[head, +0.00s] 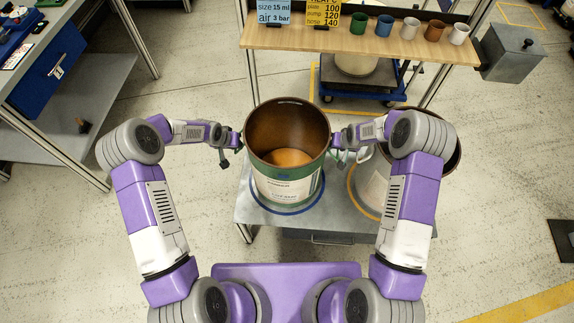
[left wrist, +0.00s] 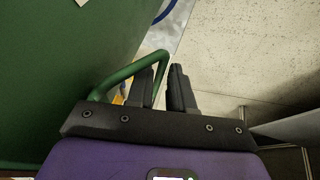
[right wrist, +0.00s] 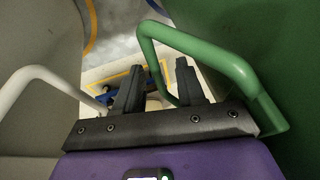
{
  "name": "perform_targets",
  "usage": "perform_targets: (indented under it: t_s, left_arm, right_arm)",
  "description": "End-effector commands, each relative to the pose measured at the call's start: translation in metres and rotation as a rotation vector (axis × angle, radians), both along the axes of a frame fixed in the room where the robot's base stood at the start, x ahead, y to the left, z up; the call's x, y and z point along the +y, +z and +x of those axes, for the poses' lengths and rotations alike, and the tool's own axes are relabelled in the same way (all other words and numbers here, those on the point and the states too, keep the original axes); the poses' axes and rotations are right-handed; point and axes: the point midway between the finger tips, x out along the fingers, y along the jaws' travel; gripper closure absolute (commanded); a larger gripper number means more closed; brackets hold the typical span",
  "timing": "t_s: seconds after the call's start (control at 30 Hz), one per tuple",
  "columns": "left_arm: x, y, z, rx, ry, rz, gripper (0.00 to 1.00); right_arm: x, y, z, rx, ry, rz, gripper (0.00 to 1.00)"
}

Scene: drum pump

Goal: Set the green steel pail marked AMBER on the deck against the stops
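The green pail (head: 290,185) is open-topped with a brown inside, amber contents and a pale label. Its lettering is too small to read. It stands upright within a blue ring on a grey table. My left gripper (head: 227,152) is at its left side, and in the left wrist view the fingers (left wrist: 161,85) are close together on the green side handle (left wrist: 115,78). My right gripper (head: 343,152) is at its right side. In the right wrist view its fingers (right wrist: 160,85) stand apart around the other green handle (right wrist: 200,48), with a gap showing.
A second, pale pail (head: 372,185) stands on the orange ring just right, partly behind my right arm. Behind, a wooden shelf (head: 300,38) with several cups spans above a blue dolly (head: 350,90) carrying a pale container. A workbench (head: 60,75) stands left. Floor at right is mostly clear.

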Motion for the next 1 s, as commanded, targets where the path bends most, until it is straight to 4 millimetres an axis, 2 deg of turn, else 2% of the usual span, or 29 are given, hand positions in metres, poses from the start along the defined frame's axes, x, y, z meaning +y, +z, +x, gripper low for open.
perform_targets:
  t_s: [0.27,0.4,0.5,0.53,1.0]
  left_arm:
    - [-0.0002,-0.0009,0.0005,0.0,0.0,0.0,0.79]
    - [-0.0002,-0.0008,0.0004,0.0,0.0,0.0,1.0]
    - [-0.0002,-0.0008,0.0004,0.0,0.0,0.0,1.0]
    - [-0.0002,-0.0008,0.0004,0.0,0.0,0.0,1.0]
    - [0.0,-0.0007,0.0004,0.0,0.0,0.001,1.0]
  right_arm:
    - [-0.0001,-0.0006,0.0008,-0.001,0.0,0.0,0.61]
    - [-0.0002,-0.0005,0.0007,-0.001,0.0,0.0,0.82]
    - [-0.0002,-0.0005,0.0006,-0.001,0.0,0.0,0.98]
    - [-0.0002,-0.0005,0.0006,-0.001,0.0,0.0,1.0]
    - [-0.0003,-0.0005,0.0006,-0.001,0.0,0.0,1.0]
